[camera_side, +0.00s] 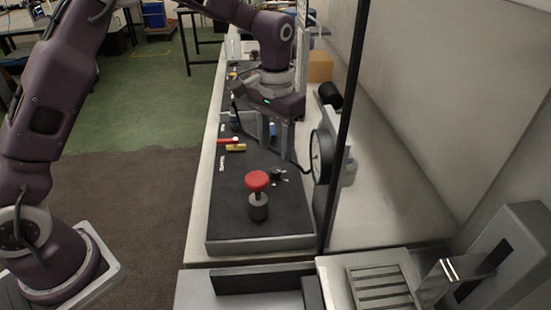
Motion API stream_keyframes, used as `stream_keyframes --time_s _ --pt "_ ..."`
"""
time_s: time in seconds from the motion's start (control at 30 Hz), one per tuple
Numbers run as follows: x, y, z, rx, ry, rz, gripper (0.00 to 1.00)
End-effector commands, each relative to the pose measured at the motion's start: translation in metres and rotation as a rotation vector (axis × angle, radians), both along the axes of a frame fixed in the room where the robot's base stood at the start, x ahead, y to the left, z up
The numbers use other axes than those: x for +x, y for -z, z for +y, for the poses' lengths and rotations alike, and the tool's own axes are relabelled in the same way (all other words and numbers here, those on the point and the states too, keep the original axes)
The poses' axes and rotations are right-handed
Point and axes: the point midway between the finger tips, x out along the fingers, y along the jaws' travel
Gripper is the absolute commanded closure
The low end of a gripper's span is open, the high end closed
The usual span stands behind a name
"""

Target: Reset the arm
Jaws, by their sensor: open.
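My gripper (276,139) points down over the far half of the dark work mat (229,206). Its two fingers are apart, with nothing visible between them. A cylinder with a red round top and a dark grey body (258,207) stands upright on the near part of the mat, apart from the gripper and closer to the camera. A small dark part (277,175) lies on the mat just behind the cylinder.
A yellow-handled tool (236,148) and a red-handled one (230,140) lie left of my gripper. A round dial (322,156) and a dark vertical post (345,125) stand on the right. A grey slotted fixture (378,285) is at the front. The mat's near left is clear.

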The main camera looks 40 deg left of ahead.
Motion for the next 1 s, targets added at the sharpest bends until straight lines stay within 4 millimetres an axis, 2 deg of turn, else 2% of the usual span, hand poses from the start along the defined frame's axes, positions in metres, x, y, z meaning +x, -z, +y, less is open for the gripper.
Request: stream_keyframes --time_s 0.1,0.37,0.47,0.57,0.6,0.67,0.7,0.8,0.9,1.0 --pt "0.0 -0.008 0.0 0.0 0.0 0.0 0.53" --pt "-0.001 -0.01 0.0 -0.001 0.0 -0.002 0.53" --pt "-0.016 -0.039 0.005 -0.009 -0.004 -0.042 0.53" --pt "-0.06 -0.092 0.017 -0.023 -0.012 -0.124 0.53" --pt "-0.084 -0.111 0.022 -0.027 -0.014 -0.164 0.53" --pt "-0.121 -0.133 0.03 -0.03 -0.017 -0.222 0.53" --pt "-0.147 -0.142 0.034 -0.03 -0.017 -0.261 0.53" --pt "-0.207 -0.151 0.041 -0.026 -0.019 -0.354 0.53" --pt "-0.253 -0.144 0.046 -0.017 -0.021 -0.426 0.53" --pt "-0.279 -0.134 0.048 -0.01 -0.021 -0.471 0.53"
